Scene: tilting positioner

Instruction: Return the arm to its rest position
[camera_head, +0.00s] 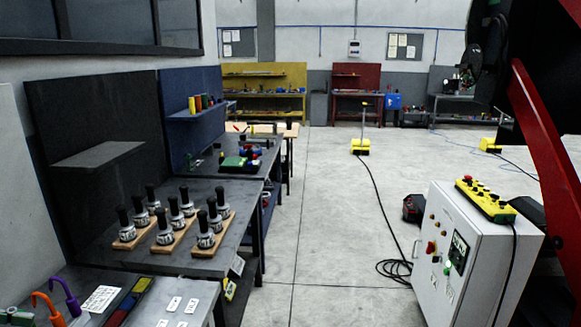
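Neither of my arms nor either of my grippers shows in the head view. At the right edge stands a large dark machine with a red slanted arm (545,140), partly cut off by the frame. A white control cabinet (450,265) stands in front of it with buttons and a small screen. A yellow pendant (486,200) with several red and dark buttons lies on top of the cabinet.
A dark workbench (100,250) at left holds wooden racks with several black-topped tool holders (205,232). Nearer, a table bears an orange hook (47,308) and a purple hook (66,296). The grey floor (325,220) is mostly open, with a black cable (378,205) across it.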

